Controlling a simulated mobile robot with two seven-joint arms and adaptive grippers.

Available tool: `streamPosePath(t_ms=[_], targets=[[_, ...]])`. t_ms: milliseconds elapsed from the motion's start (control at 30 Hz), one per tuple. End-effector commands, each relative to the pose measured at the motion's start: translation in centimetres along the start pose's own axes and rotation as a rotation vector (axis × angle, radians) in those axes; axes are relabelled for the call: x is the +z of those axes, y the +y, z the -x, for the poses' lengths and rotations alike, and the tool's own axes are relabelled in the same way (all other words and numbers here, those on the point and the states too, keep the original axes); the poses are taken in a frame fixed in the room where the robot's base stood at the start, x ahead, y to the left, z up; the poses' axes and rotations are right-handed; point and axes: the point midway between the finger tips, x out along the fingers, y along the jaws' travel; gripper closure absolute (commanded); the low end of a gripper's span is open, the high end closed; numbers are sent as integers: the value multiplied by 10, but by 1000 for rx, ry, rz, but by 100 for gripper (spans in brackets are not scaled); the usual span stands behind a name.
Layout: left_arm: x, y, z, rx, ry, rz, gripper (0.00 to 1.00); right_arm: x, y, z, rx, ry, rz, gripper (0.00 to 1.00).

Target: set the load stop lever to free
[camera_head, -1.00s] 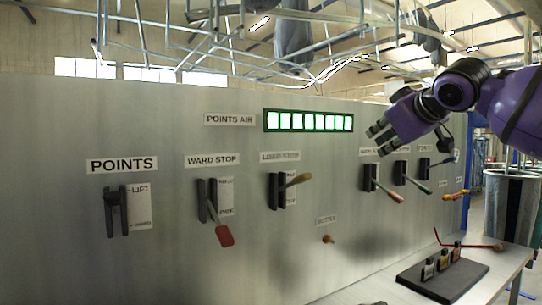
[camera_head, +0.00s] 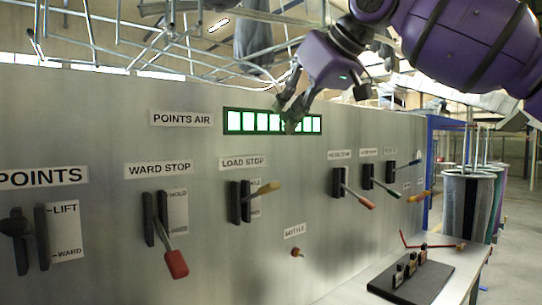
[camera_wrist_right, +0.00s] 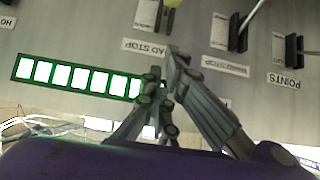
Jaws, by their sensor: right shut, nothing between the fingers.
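My left gripper is not in view.
The ward stop lever (camera_head: 174,262) with a red handle is to the left, the points lever (camera_head: 18,228) further left. Several other levers (camera_head: 358,197) stand to the right. A bench with a black tray (camera_head: 430,284) is at lower right.

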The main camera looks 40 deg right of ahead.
Motion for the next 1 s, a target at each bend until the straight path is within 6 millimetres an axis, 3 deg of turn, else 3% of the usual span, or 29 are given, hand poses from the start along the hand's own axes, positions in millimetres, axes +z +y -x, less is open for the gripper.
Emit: streamPosePath(t_ms=[167,567,800,1000], targets=[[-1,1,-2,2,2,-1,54,1,1,-17,2,-5,0,100],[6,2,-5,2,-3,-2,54,2,2,-101,5,-7,0,100],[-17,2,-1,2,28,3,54,27,1,-103,-1,5,0,100],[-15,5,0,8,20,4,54,38,1,-108,1,2,0,100]])
